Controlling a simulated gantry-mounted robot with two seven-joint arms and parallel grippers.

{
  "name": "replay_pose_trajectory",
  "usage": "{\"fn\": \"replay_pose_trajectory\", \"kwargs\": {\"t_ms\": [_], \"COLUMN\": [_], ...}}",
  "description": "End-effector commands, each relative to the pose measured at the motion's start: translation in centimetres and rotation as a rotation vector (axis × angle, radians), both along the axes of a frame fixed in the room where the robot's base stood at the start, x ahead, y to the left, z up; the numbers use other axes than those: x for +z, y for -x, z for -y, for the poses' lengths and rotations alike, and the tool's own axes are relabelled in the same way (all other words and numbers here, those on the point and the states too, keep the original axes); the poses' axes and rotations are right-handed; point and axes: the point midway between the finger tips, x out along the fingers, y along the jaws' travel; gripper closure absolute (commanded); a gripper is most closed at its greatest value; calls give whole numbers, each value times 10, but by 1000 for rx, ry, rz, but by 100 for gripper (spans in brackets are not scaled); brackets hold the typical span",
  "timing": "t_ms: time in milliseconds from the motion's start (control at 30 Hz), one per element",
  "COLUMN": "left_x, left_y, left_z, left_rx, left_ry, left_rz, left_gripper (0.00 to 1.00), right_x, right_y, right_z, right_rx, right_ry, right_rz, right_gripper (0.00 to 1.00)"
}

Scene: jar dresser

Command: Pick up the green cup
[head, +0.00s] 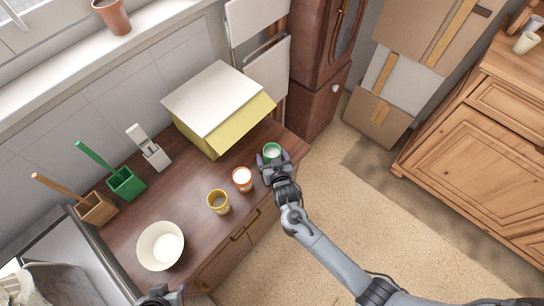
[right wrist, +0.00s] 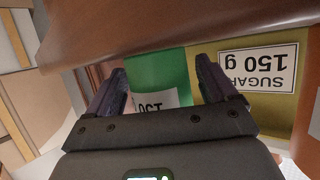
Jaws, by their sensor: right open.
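The green cup (head: 271,149) stands near the right end of the brown dresser top in the head view. My right gripper (head: 272,159) is open at the cup, with its fingers on either side of it. In the right wrist view the picture is upside down, and the green cup (right wrist: 158,72) with a white label shows between the open fingers (right wrist: 165,88); I cannot tell whether they touch it. Part of my left gripper (head: 160,296) shows at the bottom edge of the head view, and its jaws are not clear.
An orange-and-white cup (head: 242,180), a mustard cup (head: 218,203) and a cream bowl (head: 148,256) stand to the left. A yellow box (head: 225,138) with a white lid stands behind. A yellow surface labelled SUGAR (right wrist: 262,105) is close beside my right gripper.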

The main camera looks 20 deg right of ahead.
Motion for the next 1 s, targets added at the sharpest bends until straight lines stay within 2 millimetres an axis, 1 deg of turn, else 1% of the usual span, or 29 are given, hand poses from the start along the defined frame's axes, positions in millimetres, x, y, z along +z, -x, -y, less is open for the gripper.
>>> {"fn": "replay_pose_trajectory", "kwargs": {"t_ms": [167, 500, 567, 600, 867, 1000], "left_x": [0, 0, 0, 0, 0, 1], "left_y": [0, 0, 0, 0, 0, 0], "left_z": [-1, 0, 1, 1, 3, 3], "left_rx": [-1, 1, 3, 4, 8, 7], "left_ry": [-3, 2, 4, 7, 11, 11], "left_rz": [-1, 0, -1, -1, -1, -2], "left_gripper": [64, 64, 64, 64, 64, 64], "right_x": [0, 0, 0, 1, 2, 8], "right_y": [0, 0, 0, 0, 0, 0], "right_z": [0, 0, 0, 0, 0, 0], "right_rx": [0, 0, 0, 1, 1, 1], "right_ry": [0, 0, 0, 0, 0, 0], "right_rz": [0, 0, 0, 2, 2, 2], "right_gripper": [15, 67, 76, 78, 78, 78]}}
